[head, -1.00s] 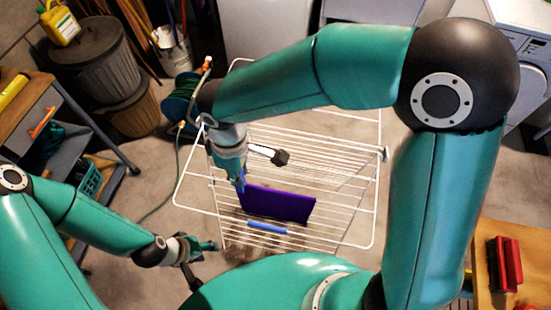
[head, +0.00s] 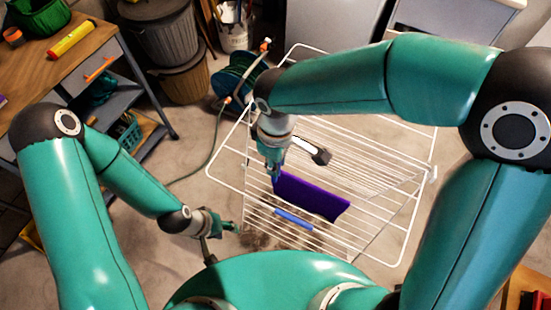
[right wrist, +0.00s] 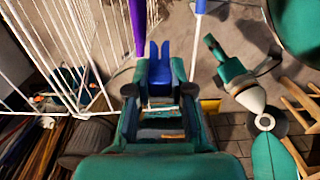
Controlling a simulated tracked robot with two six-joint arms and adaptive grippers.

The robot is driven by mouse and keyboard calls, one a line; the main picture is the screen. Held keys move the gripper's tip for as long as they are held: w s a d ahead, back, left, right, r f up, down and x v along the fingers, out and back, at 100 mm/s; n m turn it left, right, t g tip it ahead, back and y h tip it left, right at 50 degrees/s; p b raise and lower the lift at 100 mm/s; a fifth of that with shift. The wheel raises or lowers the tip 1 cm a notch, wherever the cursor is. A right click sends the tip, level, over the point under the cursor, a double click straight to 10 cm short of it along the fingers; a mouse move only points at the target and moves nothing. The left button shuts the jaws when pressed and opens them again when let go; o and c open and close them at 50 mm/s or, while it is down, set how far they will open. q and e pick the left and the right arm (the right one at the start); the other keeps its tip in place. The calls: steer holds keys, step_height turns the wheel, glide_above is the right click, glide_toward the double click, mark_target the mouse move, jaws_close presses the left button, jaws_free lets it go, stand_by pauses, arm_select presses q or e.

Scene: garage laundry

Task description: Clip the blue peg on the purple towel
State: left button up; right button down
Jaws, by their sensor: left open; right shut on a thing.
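The purple towel (head: 312,197) hangs over the wires of the white drying rack (head: 395,262). My right gripper (head: 272,168) is at the towel's left end and is shut on the blue peg (right wrist: 160,68). In the right wrist view the peg's two prongs point away from the gripper, and the towel's narrow edge (right wrist: 138,25) is just left of their tips. I cannot tell whether peg and towel touch. My left gripper (head: 225,228) is open and empty, low and left of the rack.
A blue strip (head: 293,219) lies along a rack wire in front of the towel. A dark-headed grey item (head: 320,156) is behind the towel. A workbench (head: 110,55) stands at left, with a hose reel (head: 238,78) behind the rack. Floor between bench and rack is mostly clear.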

step_height(320, 180, down, 8)
steer(key=b, duration=0.6)
steer(key=shift+b, duration=0.3)
stand_by(0.4)
steer(key=shift+f, duration=0.1)
stand_by(0.4)
steer(key=shift+r+p, duration=2.35)
steer(key=shift+r, duration=0.75)
steer(key=shift+s+f, duration=0.1)
